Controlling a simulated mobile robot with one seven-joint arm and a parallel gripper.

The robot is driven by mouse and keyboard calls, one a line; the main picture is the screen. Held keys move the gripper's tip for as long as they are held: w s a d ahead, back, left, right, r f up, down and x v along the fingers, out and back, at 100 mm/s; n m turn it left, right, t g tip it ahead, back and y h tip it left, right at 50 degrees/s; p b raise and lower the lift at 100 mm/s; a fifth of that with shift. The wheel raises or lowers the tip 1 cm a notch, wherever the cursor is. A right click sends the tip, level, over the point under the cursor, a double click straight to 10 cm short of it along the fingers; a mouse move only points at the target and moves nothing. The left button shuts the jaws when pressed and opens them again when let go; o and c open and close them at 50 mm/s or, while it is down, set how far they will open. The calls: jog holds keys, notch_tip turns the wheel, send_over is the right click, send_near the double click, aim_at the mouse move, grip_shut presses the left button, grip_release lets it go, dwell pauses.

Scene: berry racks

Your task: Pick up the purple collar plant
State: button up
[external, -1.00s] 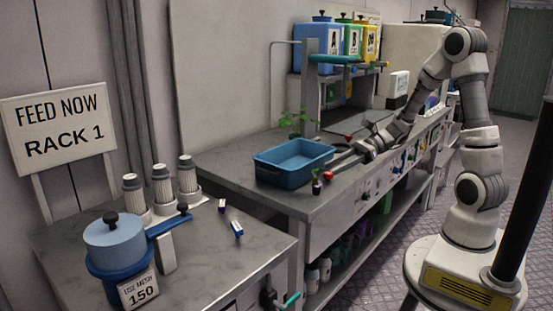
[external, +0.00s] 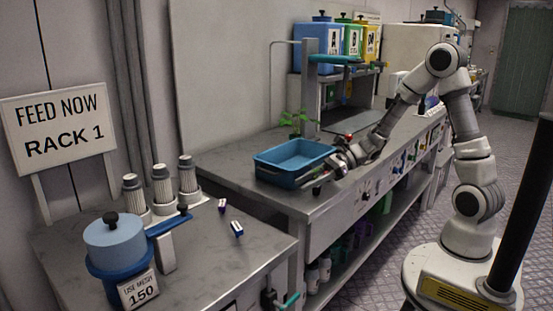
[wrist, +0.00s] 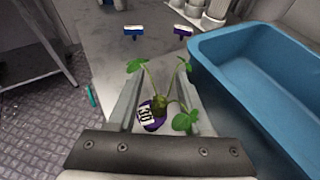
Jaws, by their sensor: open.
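The purple collar plant (wrist: 152,118) is in the wrist view, a small pot with a purple collar, a white label and green leaves. It stands between the two fingers of my gripper (wrist: 160,82). The fingers are open on either side of it, with the leaves rising and spreading between and over them. I cannot tell whether either finger touches it. In the external view my gripper (external: 311,183) is low at the bench's front corner, beside the blue tray, and the pot cannot be made out there.
The blue tray (external: 263,174) is close to my gripper; its wall (wrist: 215,85) is right of the fingers in the wrist view. Another leafy plant (external: 295,119) stands behind it. Two small tags (external: 237,228) (external: 222,205) lie on the nearer bench, near a blue pot (external: 113,240).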

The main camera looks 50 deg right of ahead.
grip_shut()
jog(key=shift+r, duration=0.15)
